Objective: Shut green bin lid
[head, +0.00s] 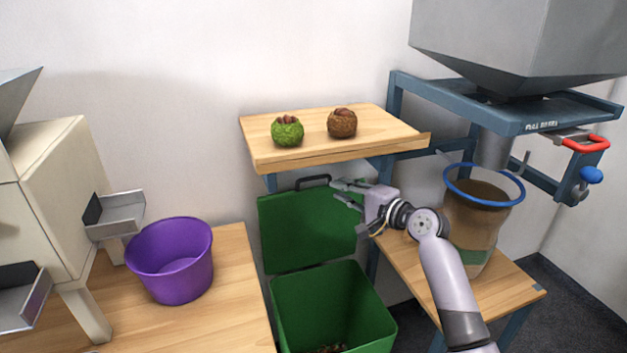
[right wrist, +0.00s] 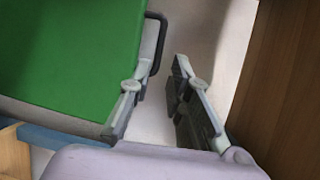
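The green bin (head: 330,305) stands on the floor between two wooden tables, with some brown contents at its bottom. Its green lid (head: 305,232) is open and stands upright behind the bin, with a black handle (head: 312,182) on its top edge. My right gripper (head: 340,193) is at the lid's upper right edge, its fingers apart. In the right wrist view, the lid (right wrist: 70,50) and handle (right wrist: 157,42) are beside the left finger, and the gap between the fingers (right wrist: 155,95) looks empty. My left gripper is not in view.
A wooden shelf (head: 290,155) with a green chestnut burr (head: 287,130) and a brown one (head: 342,123) is above the lid. A purple bucket (head: 172,262) stands on the left table. A blue-rimmed sack (head: 478,220) stands on the right table under the hopper (head: 510,45).

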